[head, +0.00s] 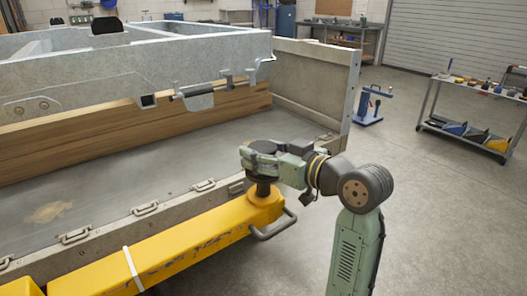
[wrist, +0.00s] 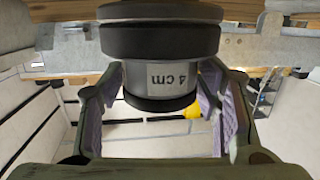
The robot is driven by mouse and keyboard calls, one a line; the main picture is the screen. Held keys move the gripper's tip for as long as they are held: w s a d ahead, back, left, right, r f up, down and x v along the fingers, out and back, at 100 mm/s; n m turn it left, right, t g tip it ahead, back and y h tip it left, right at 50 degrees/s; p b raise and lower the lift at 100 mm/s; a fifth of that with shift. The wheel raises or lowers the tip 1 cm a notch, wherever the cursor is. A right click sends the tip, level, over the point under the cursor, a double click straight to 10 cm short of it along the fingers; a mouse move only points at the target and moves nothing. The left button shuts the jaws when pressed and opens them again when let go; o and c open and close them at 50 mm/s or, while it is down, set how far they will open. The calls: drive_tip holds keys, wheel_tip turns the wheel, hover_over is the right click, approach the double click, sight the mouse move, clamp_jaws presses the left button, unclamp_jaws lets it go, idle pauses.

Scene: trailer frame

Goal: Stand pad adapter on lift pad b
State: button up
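The pad adapter (wrist: 165,78) is a dark and grey cylinder with a "4 cm" label, which appears upside down in the wrist view. In the head view my gripper is directly over the end of the yellow lift arm (head: 190,240). A dark round pad on a short stem (head: 263,189), seemingly lift pad b, rises from that end. In the wrist view wide black discs (wrist: 160,35) adjoin the labelled cylinder. I cannot tell whether adapter and pad touch.
The grey trailer frame (head: 200,60) with its wooden beam (head: 150,125) lies behind and left of my gripper. A bent handle (head: 275,231) sticks out from the lift arm's end. A blue stand (head: 372,105) and a shelf cart (head: 470,125) stand at right. Floor between is clear.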

drive_tip(key=shift+o, duration=1.1)
drive_tip(key=shift+r, duration=0.25)
drive_tip(key=b+v, duration=0.2)
drive_tip(key=v, duration=1)
drive_tip(key=shift+f, duration=0.1)
